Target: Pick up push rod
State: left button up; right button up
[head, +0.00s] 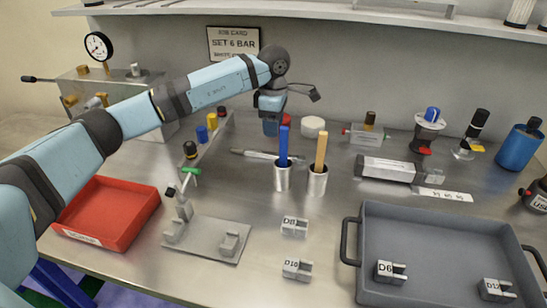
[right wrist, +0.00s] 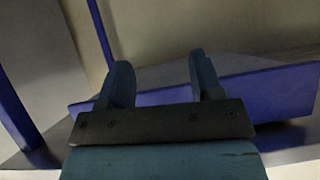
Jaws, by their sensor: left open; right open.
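A blue rod (head: 284,145) stands upright in a metal cup (head: 282,178). A wooden-coloured rod (head: 320,152) stands in a second metal cup (head: 317,183) just to its right. A thin silver rod-like tool (head: 254,155) lies on the bench to the left. I cannot tell from looks alone which is the push rod. My left gripper (head: 270,127) points down behind and a little left of the blue rod's top, open; its fingers are partly hidden. My right gripper (right wrist: 158,82) is open and empty in the right wrist view, away from the rods.
A red tray (head: 108,210) stands at left and a grey tray (head: 440,235) with small blocks at right. A fixture plate (head: 208,240) and small blocks marked D8 (head: 294,227) and D10 (head: 297,268) lie in front. A shelf (head: 330,15) hangs above. A blue structure (right wrist: 270,95) is near my right gripper.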

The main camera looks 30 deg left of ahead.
aim_at(273, 153)
pick_arm(q)
jog(key=f, duration=0.9)
jog(key=shift+w+a+f, duration=0.15)
jog(key=shift+a+f, duration=0.1)
grip_shut()
